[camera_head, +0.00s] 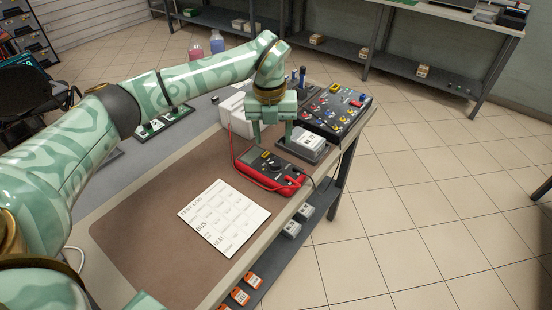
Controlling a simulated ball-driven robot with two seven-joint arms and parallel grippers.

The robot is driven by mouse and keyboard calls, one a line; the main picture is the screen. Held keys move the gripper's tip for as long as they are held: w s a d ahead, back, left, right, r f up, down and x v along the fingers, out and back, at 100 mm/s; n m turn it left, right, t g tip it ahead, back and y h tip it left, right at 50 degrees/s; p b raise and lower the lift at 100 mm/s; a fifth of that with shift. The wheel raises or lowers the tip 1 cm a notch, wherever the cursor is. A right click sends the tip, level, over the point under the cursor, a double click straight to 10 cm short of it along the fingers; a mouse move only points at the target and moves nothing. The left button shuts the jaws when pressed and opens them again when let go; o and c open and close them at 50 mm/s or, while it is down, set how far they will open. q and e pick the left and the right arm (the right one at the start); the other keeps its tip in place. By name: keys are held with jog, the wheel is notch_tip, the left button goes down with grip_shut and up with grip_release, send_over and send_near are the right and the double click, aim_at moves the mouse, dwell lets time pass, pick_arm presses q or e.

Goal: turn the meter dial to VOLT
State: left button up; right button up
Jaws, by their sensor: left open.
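The meter (270,169) is red with a dark face and lies on the brown mat on the bench. A dial shows on its face, but it is too small to tell where it points. My left gripper (271,142) is open, with its fingers pointing down just above the far end of the meter. I see no object between the fingers. Red and dark leads run from the meter. My right gripper is not in view.
A white printed sheet (224,217) lies on the brown mat (150,215) nearer me. A dark panel with coloured knobs (335,110) and a tray with a white block (305,142) stand beyond the meter. A white box (236,117) stands behind the gripper.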

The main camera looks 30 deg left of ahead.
aim_at(275, 162)
pick_arm(q)
jog(key=f+b, duration=0.2)
jog(key=f, duration=0.5)
jog(key=shift+d+f, duration=0.2)
jog(key=shift+f, duration=0.5)
jog(key=c, duration=0.9)
jog(key=shift+c, duration=0.3)
